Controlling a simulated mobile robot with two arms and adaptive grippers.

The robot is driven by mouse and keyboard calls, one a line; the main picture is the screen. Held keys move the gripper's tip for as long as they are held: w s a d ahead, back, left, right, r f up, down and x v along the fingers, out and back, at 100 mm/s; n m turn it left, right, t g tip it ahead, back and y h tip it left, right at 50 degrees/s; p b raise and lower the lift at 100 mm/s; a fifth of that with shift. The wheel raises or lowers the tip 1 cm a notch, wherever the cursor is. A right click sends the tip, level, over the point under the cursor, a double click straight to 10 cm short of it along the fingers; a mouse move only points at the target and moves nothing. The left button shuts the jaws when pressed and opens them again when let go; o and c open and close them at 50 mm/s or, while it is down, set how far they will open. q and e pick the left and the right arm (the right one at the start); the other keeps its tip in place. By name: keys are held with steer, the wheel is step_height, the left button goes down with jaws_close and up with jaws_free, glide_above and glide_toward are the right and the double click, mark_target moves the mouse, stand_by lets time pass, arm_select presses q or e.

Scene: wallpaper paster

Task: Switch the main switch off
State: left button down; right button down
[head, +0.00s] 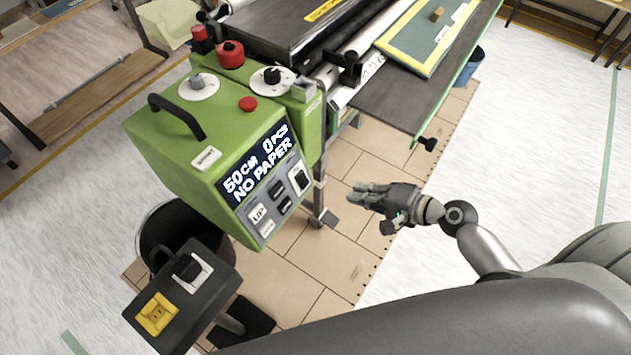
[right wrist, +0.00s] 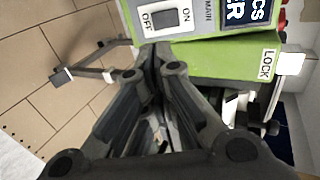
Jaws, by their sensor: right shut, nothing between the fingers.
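The main switch (head: 299,179) is a black rocker on a white plate, at the right of the control panel on the green machine (head: 165,150). The right wrist view shows this switch (right wrist: 163,18) with OFF, ON and MAIN labels; I cannot tell which way the rocker is tipped. The display (head: 257,162) is lit and reads "50cm 0pcs NO PAPER". My right gripper (head: 352,197) is shut and empty, right of the panel and apart from it in the head view. Its fingertips (right wrist: 158,50) appear just below the switch plate in the wrist view. My left gripper is out of view.
A dark pedestal box (head: 215,295) with a yellow socket (head: 157,314) stands at lower left, beside a black bin (head: 160,235). A red button (head: 248,104) and dials top the machine. A metal leg (head: 320,205) with a foot stands between panel and gripper in the head view.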

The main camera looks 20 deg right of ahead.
mark_target(309, 181)
steer(key=shift+w, duration=0.1)
steer(key=p+x, duration=0.1)
steer(key=x, duration=1.3)
steer(key=shift+f+b, duration=0.35)
steer(key=shift+b, duration=0.65)
steer(key=shift+r, duration=0.15)
steer(key=shift+r+p, duration=0.75)
steer(key=shift+r, duration=0.2)
